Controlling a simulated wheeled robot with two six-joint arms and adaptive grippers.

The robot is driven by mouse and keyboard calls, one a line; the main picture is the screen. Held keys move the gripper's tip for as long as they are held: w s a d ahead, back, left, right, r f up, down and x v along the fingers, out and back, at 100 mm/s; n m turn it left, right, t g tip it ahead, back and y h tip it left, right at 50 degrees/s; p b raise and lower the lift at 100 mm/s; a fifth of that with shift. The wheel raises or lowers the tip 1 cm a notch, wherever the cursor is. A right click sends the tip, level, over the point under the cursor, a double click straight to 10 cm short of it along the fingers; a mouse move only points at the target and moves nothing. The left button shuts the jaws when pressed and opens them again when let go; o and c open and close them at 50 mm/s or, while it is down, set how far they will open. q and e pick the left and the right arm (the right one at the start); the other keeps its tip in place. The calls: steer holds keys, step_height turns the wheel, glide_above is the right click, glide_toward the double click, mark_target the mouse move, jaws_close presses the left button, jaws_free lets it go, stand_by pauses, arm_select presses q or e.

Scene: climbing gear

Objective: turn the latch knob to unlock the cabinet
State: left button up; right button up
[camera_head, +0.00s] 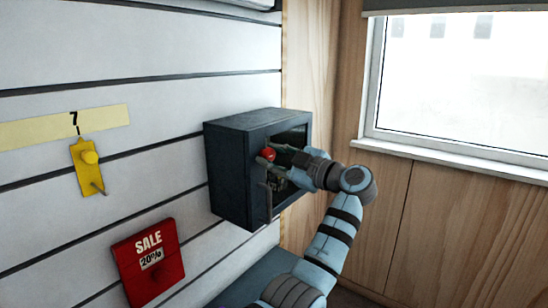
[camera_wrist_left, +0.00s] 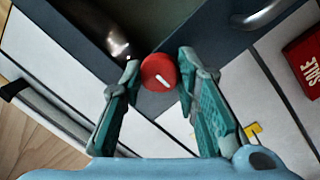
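The dark blue-grey cabinet (camera_head: 232,172) is mounted on the slatted wall. Its round red latch knob (camera_head: 268,154) is on the front, near the left edge, above a grey bar handle (camera_head: 267,200). In the left wrist view, the knob (camera_wrist_left: 158,72) carries a short slanted white mark. My left gripper (camera_wrist_left: 159,62) is open, with one green finger on each side of the knob. The right finger looks very near or touching it; a small gap shows at the left finger. In the head view, the gripper (camera_head: 285,156) partly covers the cabinet front. My right gripper is not in view.
A yellow tag (camera_head: 84,170) on a peg and a red sale sign (camera_head: 148,262) are on the wall left of the cabinet. The handle (camera_wrist_left: 262,14) also shows in the wrist view. A window (camera_head: 460,80) and wood panelling are at the right.

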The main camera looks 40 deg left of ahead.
arm_select(q)
steer(key=c, duration=0.5)
steer(key=shift+o, duration=0.2)
